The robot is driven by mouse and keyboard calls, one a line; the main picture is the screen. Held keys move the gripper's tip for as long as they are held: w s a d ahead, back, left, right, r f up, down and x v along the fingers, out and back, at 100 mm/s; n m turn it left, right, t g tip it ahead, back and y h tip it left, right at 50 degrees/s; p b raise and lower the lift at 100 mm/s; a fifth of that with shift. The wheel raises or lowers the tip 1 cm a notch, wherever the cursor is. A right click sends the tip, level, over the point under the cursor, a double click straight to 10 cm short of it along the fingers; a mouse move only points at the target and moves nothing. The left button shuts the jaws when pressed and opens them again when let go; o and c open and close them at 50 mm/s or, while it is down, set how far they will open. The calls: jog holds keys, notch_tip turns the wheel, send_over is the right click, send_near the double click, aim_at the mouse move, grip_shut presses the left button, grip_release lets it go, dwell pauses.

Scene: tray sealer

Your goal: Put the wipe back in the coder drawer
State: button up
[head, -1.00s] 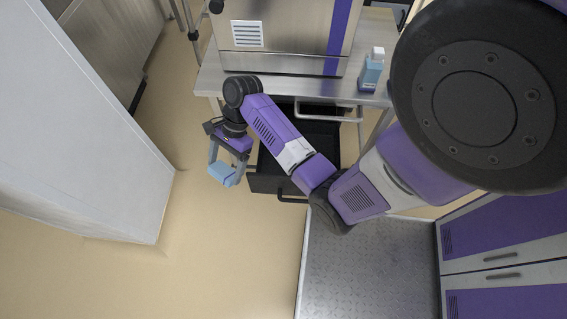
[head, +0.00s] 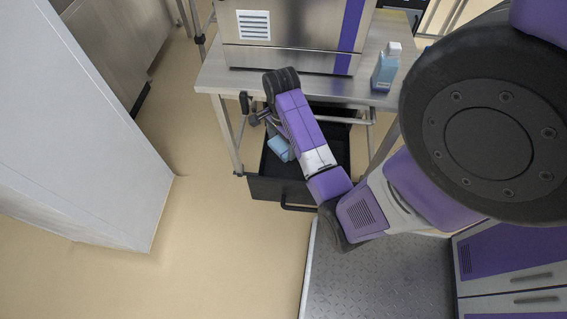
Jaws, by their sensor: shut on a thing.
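The blue wipe (head: 280,147) shows at the left part of the open black drawer (head: 283,190), under the steel table. It appears over or within the drawer's opening; I cannot tell whether it touches the drawer's floor. My gripper (head: 277,136) is at the wipe and shut on it, mostly hidden behind my purple arm. The drawer is pulled out toward the front, and its dark inside shows on both sides of my arm.
A steel table (head: 222,75) carries the machine (head: 292,40) and a blue bottle with a white cap (head: 385,70). A table leg (head: 229,135) stands close left of the drawer. A tall pale cabinet (head: 80,140) is at the left, with clear floor between.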

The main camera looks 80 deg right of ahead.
notch_tip(320, 180, down, 11)
jog(key=shift+r+b, duration=0.1)
jog(key=shift+b, duration=1.1)
jog(key=o, duration=1.1)
notch_tip(320, 180, up, 12)
jog(key=p, duration=0.3)
